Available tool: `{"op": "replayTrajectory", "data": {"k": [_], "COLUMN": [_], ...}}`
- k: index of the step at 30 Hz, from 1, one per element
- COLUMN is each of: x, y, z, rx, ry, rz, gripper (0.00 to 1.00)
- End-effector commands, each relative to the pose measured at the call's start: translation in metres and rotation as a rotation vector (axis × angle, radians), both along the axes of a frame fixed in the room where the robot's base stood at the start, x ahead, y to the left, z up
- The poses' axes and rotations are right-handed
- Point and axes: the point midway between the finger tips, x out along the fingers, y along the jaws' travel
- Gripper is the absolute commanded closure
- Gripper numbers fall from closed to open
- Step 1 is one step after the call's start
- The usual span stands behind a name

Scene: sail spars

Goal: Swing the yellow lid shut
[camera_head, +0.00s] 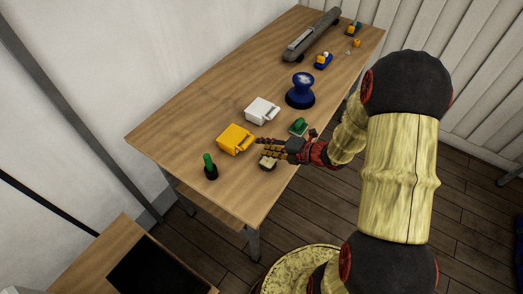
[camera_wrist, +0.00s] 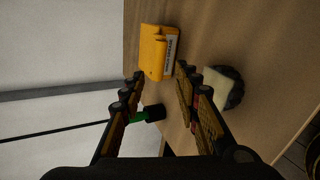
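The yellow box with its yellow lid (camera_head: 234,138) stands on the wooden table, near its front left part. In the wrist view the yellow box (camera_wrist: 154,50) is just beyond the fingertips, with a pale printed label on its right side. A raised yellow part shows on it, but I cannot tell how far the lid stands open. My gripper (camera_head: 262,148) is just right of the box, low over the table. In the wrist view my gripper (camera_wrist: 158,76) has its fingers spread wide with nothing between the tips. I cannot tell whether a finger touches the box.
A pale block on a dark round base (camera_wrist: 217,86) is close beside the right finger. A green-handled thing on a black base (camera_head: 210,168) stands left of the gripper. A white box (camera_head: 261,109), a green object (camera_head: 298,126) and a blue knob (camera_head: 301,90) stand farther back.

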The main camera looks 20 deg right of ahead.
Motion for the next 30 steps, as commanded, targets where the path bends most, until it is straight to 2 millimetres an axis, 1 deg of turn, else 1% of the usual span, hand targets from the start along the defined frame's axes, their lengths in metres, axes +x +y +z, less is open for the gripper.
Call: {"op": "replayTrajectory", "data": {"k": [1, 4, 11, 21, 27, 30], "x": [0.001, 0.001, 0.008, 0.039, 0.054, 0.058], "y": [-0.001, -0.001, 0.005, 0.029, 0.039, 0.042], "z": [0.000, 0.001, -0.006, -0.028, -0.036, -0.037], "rx": [0.043, 0.099, 0.122, 0.119, 0.119, 0.120], "ry": [0.026, 0.066, 0.083, 0.081, 0.080, 0.082], "rz": [-0.033, -0.068, -0.080, -0.076, -0.078, -0.079], "gripper": [0.68, 0.68, 0.68, 0.68, 0.68, 0.69]}}
